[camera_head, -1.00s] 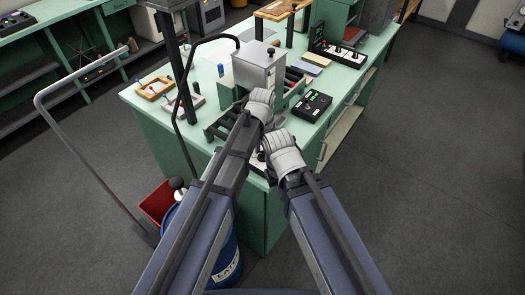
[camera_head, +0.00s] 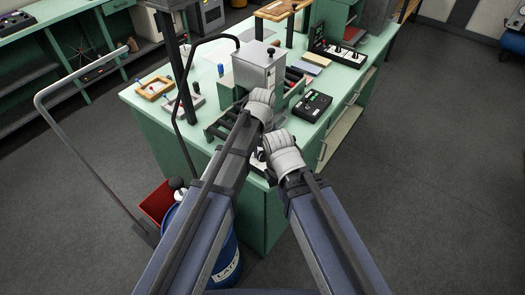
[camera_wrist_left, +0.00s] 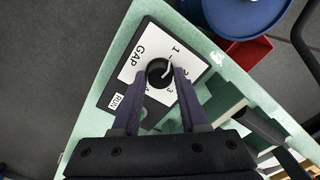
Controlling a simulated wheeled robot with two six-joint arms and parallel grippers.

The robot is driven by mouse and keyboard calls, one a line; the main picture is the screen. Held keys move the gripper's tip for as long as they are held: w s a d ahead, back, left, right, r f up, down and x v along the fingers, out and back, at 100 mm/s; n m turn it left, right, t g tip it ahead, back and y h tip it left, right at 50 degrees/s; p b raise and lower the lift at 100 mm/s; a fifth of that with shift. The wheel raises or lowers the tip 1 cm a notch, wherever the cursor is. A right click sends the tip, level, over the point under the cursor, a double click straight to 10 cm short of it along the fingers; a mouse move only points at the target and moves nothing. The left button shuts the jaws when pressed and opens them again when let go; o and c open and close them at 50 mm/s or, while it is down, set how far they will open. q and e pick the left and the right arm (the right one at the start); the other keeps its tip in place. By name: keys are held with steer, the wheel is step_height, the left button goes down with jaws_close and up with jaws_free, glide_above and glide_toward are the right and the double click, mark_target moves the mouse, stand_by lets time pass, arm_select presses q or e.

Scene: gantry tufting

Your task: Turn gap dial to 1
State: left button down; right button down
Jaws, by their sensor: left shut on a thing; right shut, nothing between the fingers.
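The gap dial (camera_wrist_left: 158,73) is a round black knob with a white pointer mark, on a white panel (camera_wrist_left: 133,76) marked GAP and RUN in the left wrist view. Its mark points up and right, close to the 1 side of the scale. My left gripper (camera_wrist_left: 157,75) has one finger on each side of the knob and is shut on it. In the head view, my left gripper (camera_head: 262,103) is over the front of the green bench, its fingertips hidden. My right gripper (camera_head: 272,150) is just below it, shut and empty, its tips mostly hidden.
The green bench (camera_head: 262,225) carries a grey metal housing (camera_head: 258,66) behind my grippers and a black button box (camera_head: 312,106) to their right. A blue drum (camera_head: 224,262) and a red bin (camera_head: 157,202) stand on the floor at left.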

mark_target(262, 154)
arm_select(q)
steer(key=shift+n, duration=0.6)
steer(key=shift+c, duration=2.2)
jaws_free()
steer(key=shift+r, duration=0.1)
step_height(262, 154, up, 8)
steer(key=p, duration=0.8)
steer(key=shift+f, duration=0.2)
